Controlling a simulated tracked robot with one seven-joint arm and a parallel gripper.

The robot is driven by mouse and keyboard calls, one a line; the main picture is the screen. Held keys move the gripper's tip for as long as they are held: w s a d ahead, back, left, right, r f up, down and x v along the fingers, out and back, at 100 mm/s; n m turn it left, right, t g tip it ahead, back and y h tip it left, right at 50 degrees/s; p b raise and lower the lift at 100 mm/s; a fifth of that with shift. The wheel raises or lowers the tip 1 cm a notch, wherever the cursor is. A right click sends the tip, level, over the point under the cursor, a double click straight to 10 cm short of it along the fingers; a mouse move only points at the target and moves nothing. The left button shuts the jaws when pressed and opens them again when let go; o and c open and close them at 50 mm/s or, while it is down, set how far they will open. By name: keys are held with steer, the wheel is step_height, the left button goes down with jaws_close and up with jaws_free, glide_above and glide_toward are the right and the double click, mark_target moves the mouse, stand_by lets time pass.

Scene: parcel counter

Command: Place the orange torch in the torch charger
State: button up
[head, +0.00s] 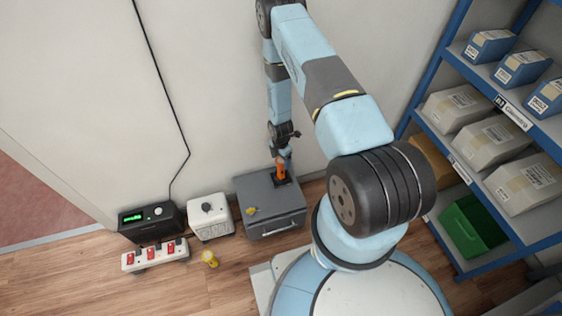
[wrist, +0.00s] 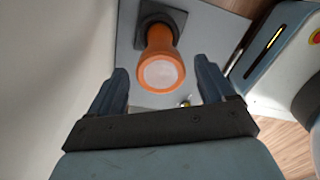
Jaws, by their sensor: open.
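The orange torch (head: 281,171) stands on the grey cabinet (head: 254,190), with its lower end at the black torch charger (head: 290,183). In the wrist view the torch (wrist: 160,70) shows its pale round end face towards the camera, and the dark square charger (wrist: 146,40) is behind it. The torch looks upright and seated in the charger, though its lower end is partly hidden. My gripper (head: 284,153) is just above the torch. In the wrist view my gripper (wrist: 162,88) is open, its fingers on either side of and apart from the torch.
A small yellow item (head: 251,210) lies on the cabinet, and a yellow object (head: 209,258) is on the floor. A white box (head: 210,222), a black box with a green display (head: 135,230) and a power strip (head: 150,256) stand left. Blue shelving (head: 431,125) is right; the wall is close behind.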

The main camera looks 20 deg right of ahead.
step_height(320, 180, up, 10)
stand_by(0.5)
steer(key=shift+r, duration=0.15)
